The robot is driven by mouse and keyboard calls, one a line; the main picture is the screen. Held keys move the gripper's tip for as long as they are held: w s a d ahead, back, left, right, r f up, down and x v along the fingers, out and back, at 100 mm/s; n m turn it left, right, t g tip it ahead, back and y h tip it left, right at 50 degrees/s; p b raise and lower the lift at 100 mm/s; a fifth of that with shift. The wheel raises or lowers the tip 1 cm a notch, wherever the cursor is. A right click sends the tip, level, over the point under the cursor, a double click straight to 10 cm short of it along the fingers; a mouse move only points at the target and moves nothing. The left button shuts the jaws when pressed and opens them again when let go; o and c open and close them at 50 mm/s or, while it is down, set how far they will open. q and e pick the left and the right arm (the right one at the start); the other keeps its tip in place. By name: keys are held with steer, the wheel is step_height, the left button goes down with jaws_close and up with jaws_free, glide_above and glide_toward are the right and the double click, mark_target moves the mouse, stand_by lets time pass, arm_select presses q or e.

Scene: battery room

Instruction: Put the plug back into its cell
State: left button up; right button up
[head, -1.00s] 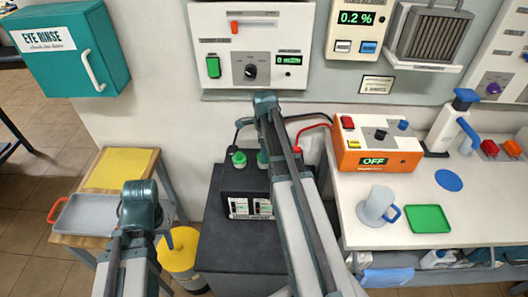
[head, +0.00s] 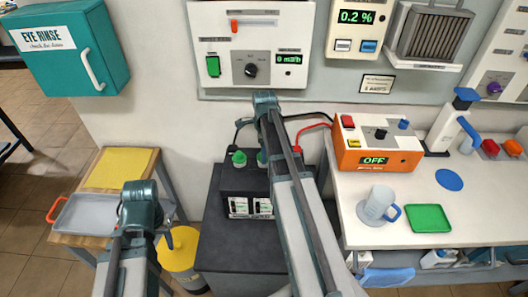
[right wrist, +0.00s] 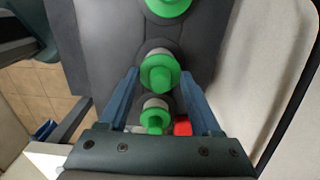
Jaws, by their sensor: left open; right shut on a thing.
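My right gripper (right wrist: 160,78) points down over the dark battery top (right wrist: 105,55) in the right wrist view. Its blue fingers are shut on a green plug (right wrist: 161,72) with a grey collar. I cannot tell whether this plug is seated or slightly raised. A second green plug (right wrist: 155,115) is nearer the palm, and a third green plug (right wrist: 168,5) is at the top edge. In the head view my right arm partly hides the battery (head: 237,187); one green plug (head: 239,158) shows left of the arm. My left gripper (head: 140,203) is open near the side table, its fingers mostly hidden.
A grey tray (head: 75,226) lies on the side table at left, beside a yellow pad (head: 118,167). A yellow bin (head: 180,255) stands below. At right, the bench (head: 375,236) holds an orange charger (head: 348,160), a jug (head: 376,205) and a green tray (head: 428,218).

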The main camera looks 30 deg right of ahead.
steer(key=o, duration=1.4)
steer(key=shift+r, duration=0.1)
steer(key=shift+r+p, duration=3.45)
steer(key=shift+p, duration=0.15)
jaws_close()
